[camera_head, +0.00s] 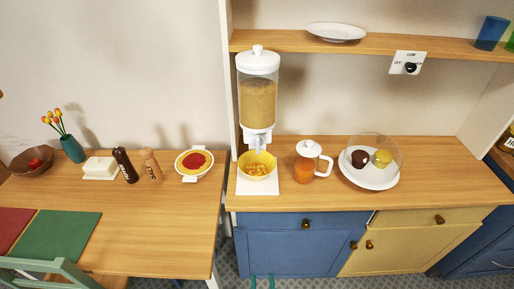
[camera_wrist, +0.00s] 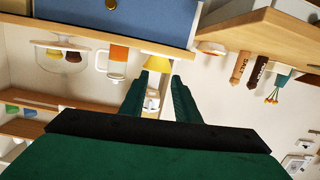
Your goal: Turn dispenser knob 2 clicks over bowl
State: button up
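The dispenser (camera_head: 257,100) stands upright on the wooden counter, with a clear container of tan cereal and a white lid. Its knob (camera_head: 258,143) appears as a small grey-white part at the front, below the container. The yellow bowl (camera_head: 257,161) sits under the spout on the white base and holds orange-yellow pieces. The bowl also shows in the upside-down wrist view (camera_wrist: 157,63), with part of the white dispenser (camera_wrist: 152,101) between the fingers. My gripper (camera_wrist: 155,88) is open and empty, apart from the knob. Its green tips show at the bottom of the head view (camera_head: 262,281).
An orange-filled jug (camera_head: 305,171) stands close right of the dispenser, beside a domed plate (camera_head: 370,178). A white upright panel (camera_head: 228,100) is close on the left. A shelf (camera_head: 290,41) runs above. A table (camera_head: 150,225) and chair (camera_head: 60,268) are left.

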jog(key=w+r+t, duration=0.1)
jog(key=w+r, duration=0.8)
jog(key=w, duration=0.4)
jog(key=m, duration=0.1)
send_near(257, 146)
jog(key=shift+t, duration=0.3)
jog(key=w, duration=0.9)
jog(key=shift+f, duration=0.3)
grip_shut()
